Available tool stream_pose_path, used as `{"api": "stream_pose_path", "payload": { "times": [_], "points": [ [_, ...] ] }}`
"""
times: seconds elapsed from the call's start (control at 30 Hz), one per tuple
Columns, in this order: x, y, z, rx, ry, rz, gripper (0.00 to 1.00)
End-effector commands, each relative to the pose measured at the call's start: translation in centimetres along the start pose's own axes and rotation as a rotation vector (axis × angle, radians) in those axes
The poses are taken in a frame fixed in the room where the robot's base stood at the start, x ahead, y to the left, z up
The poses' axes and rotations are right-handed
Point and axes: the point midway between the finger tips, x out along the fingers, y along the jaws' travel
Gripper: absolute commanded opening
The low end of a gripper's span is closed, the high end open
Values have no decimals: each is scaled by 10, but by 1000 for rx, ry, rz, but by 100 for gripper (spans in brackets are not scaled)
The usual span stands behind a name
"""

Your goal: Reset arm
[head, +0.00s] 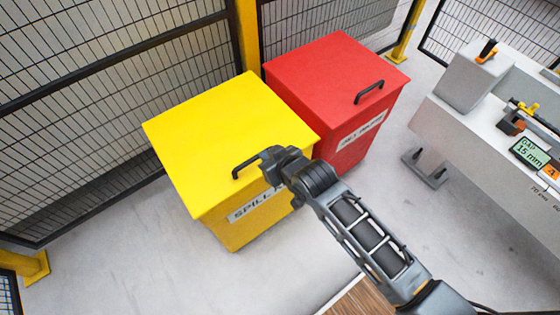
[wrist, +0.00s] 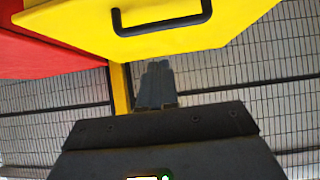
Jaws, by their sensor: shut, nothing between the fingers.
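My gripper (head: 266,153) is at the end of my arm, in front of the yellow bin (head: 225,125) and close to its black lid handle (head: 244,167) in the head view. In the wrist view my gripper (wrist: 157,68) is shut with nothing between the fingers. The yellow bin's lid (wrist: 160,38) and its handle (wrist: 162,24) show just past the fingertips in the wrist view. I cannot tell whether the fingers touch the lid. My arm hides part of the yellow bin's front label (head: 250,206).
A red bin (head: 335,75) with a black handle (head: 369,92) stands right of the yellow one. Mesh fencing (head: 110,100) with yellow posts runs behind both. A grey machine (head: 500,130) with a "15 mm" gap display (head: 530,152) stands at the right. Grey floor (head: 130,275) is clear at lower left.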

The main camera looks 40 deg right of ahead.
Motion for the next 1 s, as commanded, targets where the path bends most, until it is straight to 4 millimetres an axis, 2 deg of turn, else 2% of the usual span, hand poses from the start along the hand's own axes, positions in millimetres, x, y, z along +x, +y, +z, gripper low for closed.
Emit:
{"api": "stream_pose_path", "payload": {
  "times": [0.1,0.3,0.77,0.87,1.0],
  "points": [
    [-24,0,3,0,0,0,0],
    [-50,0,4,0,1,0,0],
    [-62,0,7,0,5,0,0],
    [-76,0,18,0,18,0,0],
    [-116,0,43,0,61,0,0]
  ]
}}
